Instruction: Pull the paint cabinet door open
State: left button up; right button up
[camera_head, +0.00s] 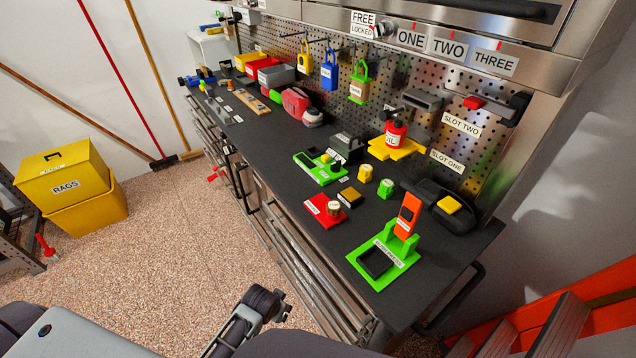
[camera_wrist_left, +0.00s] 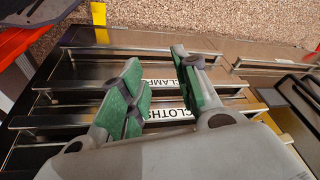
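No door with a readable paint label shows in either view. The steel toolchest front (camera_head: 290,245) runs below the black worktop in the head view, steeply foreshortened, with bar handles along it. My left gripper (camera_head: 258,306) is in front of the chest at the bottom of the head view. In the left wrist view my left gripper (camera_wrist_left: 158,84) has its green-padded fingers apart, with nothing between them. My right gripper is out of view.
The black worktop (camera_head: 275,150) holds several tools and coloured holders. A yellow RAGS bin (camera_head: 85,212) stands at the left, with brooms (camera_head: 155,75) against the wall. An orange and grey ladder (camera_head: 560,325) is at the lower right. The speckled floor (camera_head: 160,265) in front is mostly clear.

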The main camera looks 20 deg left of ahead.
pick_arm(q)
jog(key=w+a+r+m+t+y+b, duration=0.1)
jog(key=w+a+r+m+t, duration=0.15)
jog(key=w+r+t, duration=0.85)
jog(key=w+a+r+m+g+y, duration=0.1)
jog(key=w+r+m, duration=0.35)
jog(key=r, duration=1.45)
jog(key=w+a+r+m+t+b, duration=0.1)
jog(key=w+r+m+t, duration=0.3)
jog(key=w+r, duration=0.85)
jog(key=s+d+r+n+g+h, duration=0.15)
jog(key=d+r+n+h, duration=0.25)
jog(key=r+n+h, duration=0.5)
jog(key=s+d+r+n+g+h, duration=0.1)
jog(key=d+r+n+g+h, duration=0.3)
jog(key=r+n, duration=0.9)
jog(key=s+d+r+n+h, duration=0.1)
jog(key=d+r+n+h, duration=0.2)
jog(key=r+n+h, duration=0.8)
jog(key=w+a+r+m+y, duration=0.1)
jog(key=a+r+m+y, duration=0.2)
jog(key=a+y, duration=0.3)
jog(key=w+a+r+m+y, duration=0.1)
jog(key=a+r+m+y, duration=0.2)
jog(key=a+m+y, duration=0.3)
jog(key=shift+a+r, duration=0.35)
jog(key=shift+a, duration=0.15)
